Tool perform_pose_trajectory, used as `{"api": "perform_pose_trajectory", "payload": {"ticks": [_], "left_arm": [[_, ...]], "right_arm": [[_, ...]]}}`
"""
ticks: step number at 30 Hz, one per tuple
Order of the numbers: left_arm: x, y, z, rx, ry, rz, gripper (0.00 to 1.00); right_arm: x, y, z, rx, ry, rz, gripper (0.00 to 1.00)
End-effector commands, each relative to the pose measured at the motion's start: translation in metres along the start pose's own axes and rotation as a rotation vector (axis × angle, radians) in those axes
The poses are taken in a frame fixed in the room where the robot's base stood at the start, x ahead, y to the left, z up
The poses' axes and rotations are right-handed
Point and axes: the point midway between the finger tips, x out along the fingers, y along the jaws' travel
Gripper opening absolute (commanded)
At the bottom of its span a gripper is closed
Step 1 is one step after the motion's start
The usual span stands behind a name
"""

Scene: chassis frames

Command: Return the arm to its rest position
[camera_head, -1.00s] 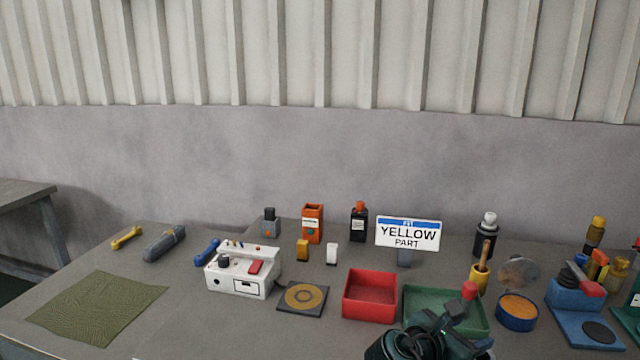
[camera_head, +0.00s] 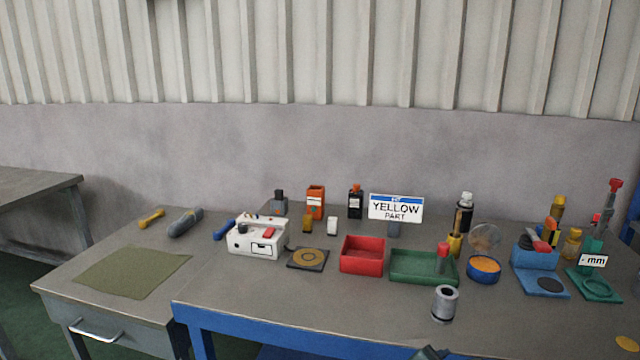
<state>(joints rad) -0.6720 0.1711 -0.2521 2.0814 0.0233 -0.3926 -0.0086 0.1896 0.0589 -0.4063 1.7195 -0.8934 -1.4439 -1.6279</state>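Only a small dark tip of what looks like my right arm (camera_head: 428,353) shows at the bottom edge, in front of the workbench. Its fingers cannot be made out. My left arm and gripper are out of view. A sign reading "YELLOW PART" (camera_head: 396,207) stands at the back of the bench. A red open tray (camera_head: 362,268) and a green tray (camera_head: 408,278) stand in front of it. A small red-topped item (camera_head: 443,257) is at the green tray's right end. A grey metal cylinder (camera_head: 445,303) stands upright near the bench front.
The grey bench (camera_head: 300,305) has a clear front strip left of the cylinder. A white box device (camera_head: 257,238), a round-marked pad (camera_head: 308,258), a blue bowl (camera_head: 484,270) and a blue stand (camera_head: 536,258) stand behind. A green mat (camera_head: 132,272) lies at left.

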Motion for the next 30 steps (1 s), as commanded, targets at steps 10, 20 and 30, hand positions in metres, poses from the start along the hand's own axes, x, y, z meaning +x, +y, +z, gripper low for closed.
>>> {"api": "perform_pose_trajectory", "payload": {"ticks": [10,20,30], "left_arm": [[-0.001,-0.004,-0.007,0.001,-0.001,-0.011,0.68],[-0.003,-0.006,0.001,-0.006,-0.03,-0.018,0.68],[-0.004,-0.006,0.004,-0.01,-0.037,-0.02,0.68]], "right_arm": [[-0.05,-0.082,-0.135,0.906,0.635,0.054,0.51],[-0.132,-0.139,-0.156,1.857,1.077,-0.296,0.51],[-0.141,-0.144,-0.152,2.002,1.125,-0.367,0.51]]}}
